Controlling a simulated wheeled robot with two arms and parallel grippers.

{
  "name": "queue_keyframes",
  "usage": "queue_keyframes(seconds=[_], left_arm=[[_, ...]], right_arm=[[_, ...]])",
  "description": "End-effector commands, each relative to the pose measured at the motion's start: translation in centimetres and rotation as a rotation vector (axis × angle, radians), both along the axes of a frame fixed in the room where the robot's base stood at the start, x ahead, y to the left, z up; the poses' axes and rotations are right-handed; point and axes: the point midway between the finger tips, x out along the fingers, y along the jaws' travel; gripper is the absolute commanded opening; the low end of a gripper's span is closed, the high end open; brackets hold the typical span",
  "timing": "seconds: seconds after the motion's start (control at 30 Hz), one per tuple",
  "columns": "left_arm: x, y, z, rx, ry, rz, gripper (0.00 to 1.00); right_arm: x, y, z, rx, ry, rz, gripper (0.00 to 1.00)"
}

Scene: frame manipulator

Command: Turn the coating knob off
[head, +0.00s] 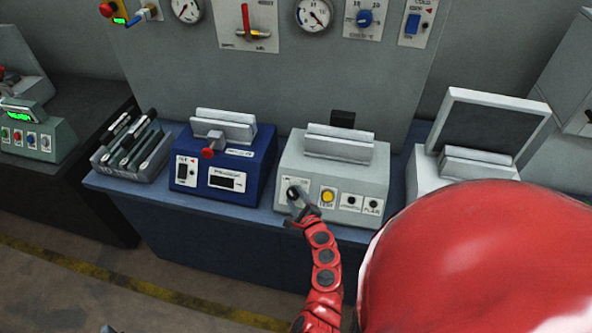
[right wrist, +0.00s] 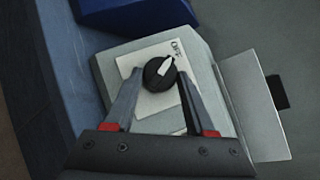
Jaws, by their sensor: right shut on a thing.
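The coating knob (right wrist: 158,72) is a round black knob with a white pointer, on a white label on the front of a grey machine (head: 318,172). In the right wrist view the pointer is tilted up and right, toward small lettering that may read OFF. My right gripper (head: 297,199) reaches the knob at the left of the machine's front. In the right wrist view its two fingers (right wrist: 157,85) lie on either side of the knob, shut on it. A small grey tip at the bottom edge of the head view (head: 108,328) may be my left gripper; its jaws are hidden.
A yellow button (head: 327,196) and two small dark controls sit right of the knob. A blue machine (head: 222,170) stands to the left, a pale machine with a raised lid (head: 490,125) to the right. A rack (head: 131,155) is farther left. Gauges hang on the wall panel.

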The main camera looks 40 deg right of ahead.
Motion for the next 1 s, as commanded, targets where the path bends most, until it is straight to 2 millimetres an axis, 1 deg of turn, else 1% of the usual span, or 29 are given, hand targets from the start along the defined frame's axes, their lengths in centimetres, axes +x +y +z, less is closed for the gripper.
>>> queue_keyframes(seconds=[0.3, 0.33, 0.4, 0.5, 0.83, 0.93, 1.0], left_arm=[[0.0, 0.0, 0.0, 0.000, 0.000, 0.000, 0.62], [0.0, 0.0, 0.0, 0.000, 0.000, 0.000, 0.62], [0.0, 0.0, 0.0, 0.000, 0.000, 0.000, 0.62], [0.0, 0.0, 0.0, 0.000, 0.000, 0.000, 0.62], [0.0, 0.0, -0.1, 0.000, 0.000, 0.000, 0.62], [0.0, 0.0, -0.3, 0.000, 0.000, 0.000, 0.62], [0.0, 0.0, -0.6, 0.000, 0.000, 0.000, 0.62]], right_arm=[[0.0, 0.1, 0.0, -0.003, 0.002, 0.002, 0.00], [0.0, 0.1, 0.0, -0.003, 0.002, 0.002, 0.57], [0.0, 0.0, 0.0, -0.003, 0.002, 0.002, 0.69], [0.0, 0.0, 0.0, -0.002, 0.002, 0.001, 0.85], [-0.2, 0.1, 0.0, -0.002, 0.000, 0.000, 0.85], [-0.8, 0.2, 0.2, -0.002, -0.002, -0.003, 0.85], [-1.6, 0.4, 0.2, -0.002, -0.002, -0.005, 0.85]])
